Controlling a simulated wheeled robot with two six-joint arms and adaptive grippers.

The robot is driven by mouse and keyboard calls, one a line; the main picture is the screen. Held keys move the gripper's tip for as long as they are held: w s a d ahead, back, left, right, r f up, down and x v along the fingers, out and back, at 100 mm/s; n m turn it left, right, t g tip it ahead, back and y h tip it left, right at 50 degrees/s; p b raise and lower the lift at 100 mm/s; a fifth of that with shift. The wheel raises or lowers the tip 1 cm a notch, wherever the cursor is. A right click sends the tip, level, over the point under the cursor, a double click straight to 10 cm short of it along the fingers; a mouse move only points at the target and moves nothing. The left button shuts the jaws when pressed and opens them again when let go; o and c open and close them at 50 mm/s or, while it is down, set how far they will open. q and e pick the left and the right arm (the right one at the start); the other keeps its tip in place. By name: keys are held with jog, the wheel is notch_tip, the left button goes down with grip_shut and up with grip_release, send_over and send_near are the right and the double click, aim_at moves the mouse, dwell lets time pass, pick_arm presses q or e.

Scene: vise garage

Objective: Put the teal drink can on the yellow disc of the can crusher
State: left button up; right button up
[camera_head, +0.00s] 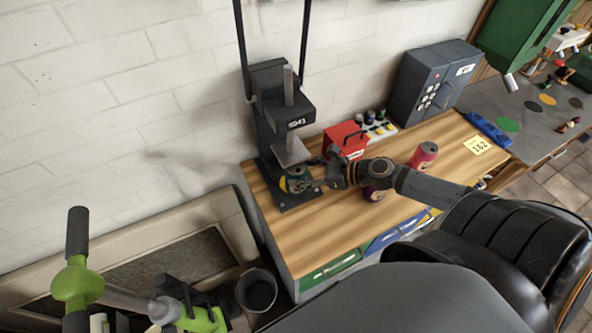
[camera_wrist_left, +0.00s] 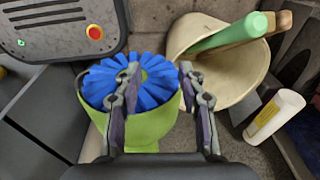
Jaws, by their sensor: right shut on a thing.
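The teal drink can (camera_head: 295,179), dark teal with a yellow-orange patch, is upright at the base of the dark can crusher (camera_head: 271,140), below its grey press plate. My right gripper (camera_head: 311,183) reaches in from the right and is shut on the can. The yellow disc cannot be told apart from the can's yellow label; the can hides this spot, so contact with the disc is unclear.
A red toolbox (camera_head: 345,138) stands just behind my right gripper. A red can (camera_head: 423,156) and a dark purple can (camera_head: 375,193) stand on the wooden bench (camera_head: 330,232). A dark cabinet (camera_head: 432,82) is at the back. The bench front is mostly clear.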

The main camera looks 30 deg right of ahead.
jog(key=w, duration=0.2)
jog(key=w+f+b, duration=0.1)
jog(key=shift+w+d+f+b, duration=0.1)
jog(key=shift+w+b, duration=0.2)
jog(key=shift+w, duration=0.05)
jog(key=shift+f, duration=0.25)
jog(key=shift+s, duration=0.15)
jog(key=o, duration=0.8)
jog(key=shift+f, duration=0.15)
pick_arm(q)
notch_tip(320, 180, down, 2)
jog(key=shift+f, duration=0.25)
